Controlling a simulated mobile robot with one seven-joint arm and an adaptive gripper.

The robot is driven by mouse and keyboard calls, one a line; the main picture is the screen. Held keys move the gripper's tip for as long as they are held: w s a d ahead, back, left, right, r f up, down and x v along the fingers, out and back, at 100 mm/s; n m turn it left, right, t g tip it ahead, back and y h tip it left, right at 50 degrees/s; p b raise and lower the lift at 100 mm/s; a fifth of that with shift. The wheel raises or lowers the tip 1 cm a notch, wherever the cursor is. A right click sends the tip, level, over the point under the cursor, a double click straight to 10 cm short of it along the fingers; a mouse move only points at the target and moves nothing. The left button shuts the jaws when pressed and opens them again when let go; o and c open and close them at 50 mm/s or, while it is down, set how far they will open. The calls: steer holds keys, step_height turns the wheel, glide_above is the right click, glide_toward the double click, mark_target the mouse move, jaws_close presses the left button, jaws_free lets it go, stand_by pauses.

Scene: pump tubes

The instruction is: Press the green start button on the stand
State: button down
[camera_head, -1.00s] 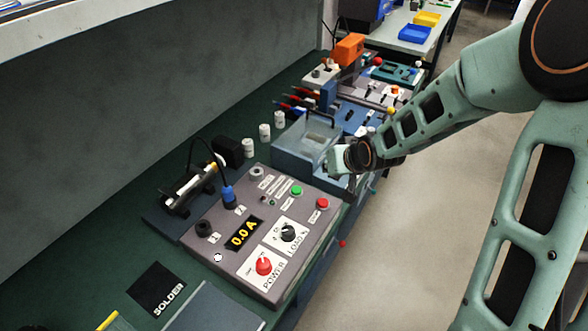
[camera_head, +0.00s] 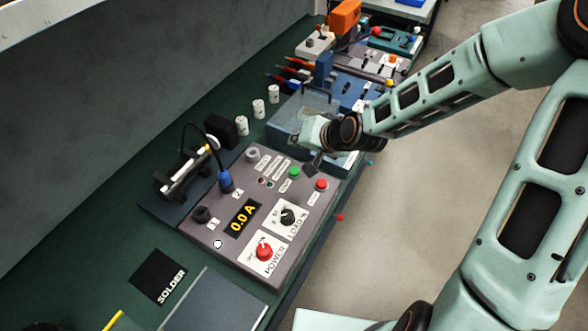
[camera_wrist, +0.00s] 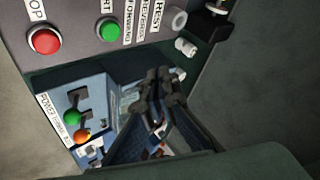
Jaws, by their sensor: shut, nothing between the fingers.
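The green start button (camera_head: 294,172) sits near the far right edge of the grey control stand (camera_head: 205,243). In the wrist view the green button (camera_wrist: 110,29) is at the top, beside a red button (camera_wrist: 44,41) marked with a stop label. My gripper (camera_head: 312,168) is just to the right of the green button in the head view, and its height above the panel is hard to judge. In the wrist view my gripper (camera_wrist: 160,80) shows dark fingers shut with nothing between them, apart from the green button. The display reads 0.0 A.
The red button (camera_head: 321,184) is close by on the stand. A red power knob (camera_head: 264,251) and a black load knob (camera_head: 288,216) are nearer. A blue-grey box (camera_head: 283,128) stands just beyond the panel. Several white cylinders line the bench behind. Open floor lies right.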

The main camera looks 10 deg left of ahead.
steer(key=b, duration=0.7)
glide_toward(292, 167)
steer(key=shift+w+a+f, duration=0.7)
steer(key=shift+w+a, duration=0.2)
steer(key=shift+w+a+f, duration=0.75)
steer(key=shift+w+a, duration=0.15)
steer(key=shift+a, duration=0.05)
steer(key=shift+f+b, duration=0.45)
steer(key=shift+b, duration=0.1)
steer(key=shift+f+b, duration=0.55)
steer(key=shift+f, duration=0.05)
steer(key=shift+r+p, duration=0.95)
steer(key=shift+r, duration=0.1)
step_height(292, 167, up, 5)
steer(key=p, duration=0.4)
steer(key=shift+r, duration=0.1)
